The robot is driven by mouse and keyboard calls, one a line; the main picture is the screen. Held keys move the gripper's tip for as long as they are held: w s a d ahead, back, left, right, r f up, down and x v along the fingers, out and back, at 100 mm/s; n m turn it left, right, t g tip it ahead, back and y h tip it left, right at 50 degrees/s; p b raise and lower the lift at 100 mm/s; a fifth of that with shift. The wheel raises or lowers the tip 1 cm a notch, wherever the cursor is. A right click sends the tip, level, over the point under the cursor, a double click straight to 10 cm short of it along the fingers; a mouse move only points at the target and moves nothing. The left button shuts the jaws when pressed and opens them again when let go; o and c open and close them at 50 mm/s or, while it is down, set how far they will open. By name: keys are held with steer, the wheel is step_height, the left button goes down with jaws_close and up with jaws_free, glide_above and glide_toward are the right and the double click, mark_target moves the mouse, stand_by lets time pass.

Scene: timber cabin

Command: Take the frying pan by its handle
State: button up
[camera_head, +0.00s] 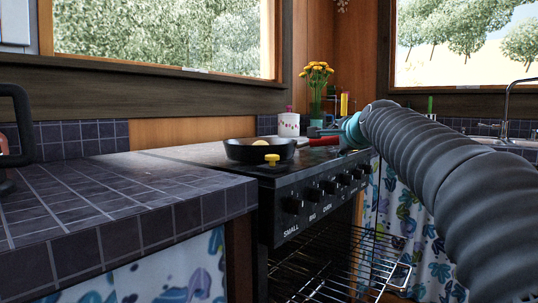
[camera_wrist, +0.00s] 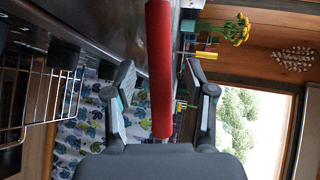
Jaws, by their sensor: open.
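The black frying pan (camera_head: 244,151) sits on the stove top in the head view, with something yellowish inside it. Its red handle (camera_head: 323,141) points right, toward my gripper (camera_head: 338,132). In the wrist view the red handle (camera_wrist: 160,75) runs down from the top edge and lies between the two spread fingers of my gripper (camera_wrist: 162,72). Gaps show on both sides of the handle, so the fingers are open and not closed on it. The pan's bowl is out of the wrist view.
The stove (camera_head: 310,200) has a row of knobs, and a wire rack (camera_head: 325,262) juts out below. A white patterned cup (camera_head: 289,125) and a vase of yellow flowers (camera_head: 316,85) stand behind the pan. A tiled counter (camera_head: 110,205) is at left.

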jaws_close()
steer(key=shift+r, duration=0.15)
